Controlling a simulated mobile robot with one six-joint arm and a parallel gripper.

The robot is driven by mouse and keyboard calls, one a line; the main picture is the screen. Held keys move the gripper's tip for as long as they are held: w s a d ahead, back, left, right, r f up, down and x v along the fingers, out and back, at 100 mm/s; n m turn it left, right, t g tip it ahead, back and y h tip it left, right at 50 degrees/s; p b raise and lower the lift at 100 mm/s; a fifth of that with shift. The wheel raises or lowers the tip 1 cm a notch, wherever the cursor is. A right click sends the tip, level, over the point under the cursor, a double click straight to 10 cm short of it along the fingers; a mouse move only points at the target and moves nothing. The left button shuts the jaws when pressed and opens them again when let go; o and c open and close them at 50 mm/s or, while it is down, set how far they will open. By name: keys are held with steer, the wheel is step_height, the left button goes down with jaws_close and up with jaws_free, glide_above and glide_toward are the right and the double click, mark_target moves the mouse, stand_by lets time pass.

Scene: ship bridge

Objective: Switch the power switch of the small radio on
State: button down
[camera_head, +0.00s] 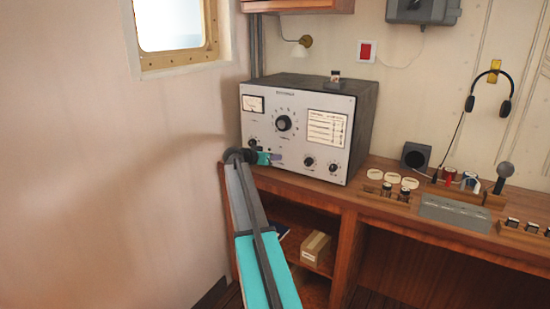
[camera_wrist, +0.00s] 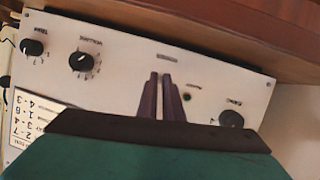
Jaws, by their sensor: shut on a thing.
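The radio (camera_head: 302,105) is a grey-fronted box with a dark case on the left end of the wooden desk. Its front panel (camera_wrist: 118,90) fills much of the wrist view, turned upside down. My gripper (camera_head: 277,159) reaches the lower part of this panel, left of two lower knobs. In the wrist view my gripper (camera_wrist: 162,80) has its two dark purple fingers close together at the panel, with a narrow pale gap between them. They are shut on the power switch, which they hide. A small dark green lamp (camera_wrist: 187,97) sits beside the fingers.
Knobs (camera_wrist: 82,62) and (camera_wrist: 232,118) flank the fingers. The desk edge (camera_wrist: 220,35) runs close to the panel's lower side. A wall stands close at left.

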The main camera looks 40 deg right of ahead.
steer(key=shift+w+d+r+g+y+p, duration=0.15)
steer(key=shift+r+y+p, duration=0.2)
steer(key=shift+y+p, duration=0.5)
steer(key=shift+d+r+g+y+p, duration=0.15)
steer(key=shift+r+y+p, duration=0.3)
steer(key=shift+y, duration=0.55)
steer(key=shift+w+d+r+g+y+p, duration=0.1)
steer(key=shift+r+g+y+p, duration=0.15)
steer(key=shift+y+p, duration=0.6)
steer(key=shift+n, duration=0.3)
steer(key=c, duration=1.9)
jaws_free()
steer(key=shift+s, duration=0.1)
steer(key=shift+a+r, duration=0.1)
steer(key=b+v, duration=0.3)
steer(key=v, duration=1)
steer(key=shift+r, duration=0.35)
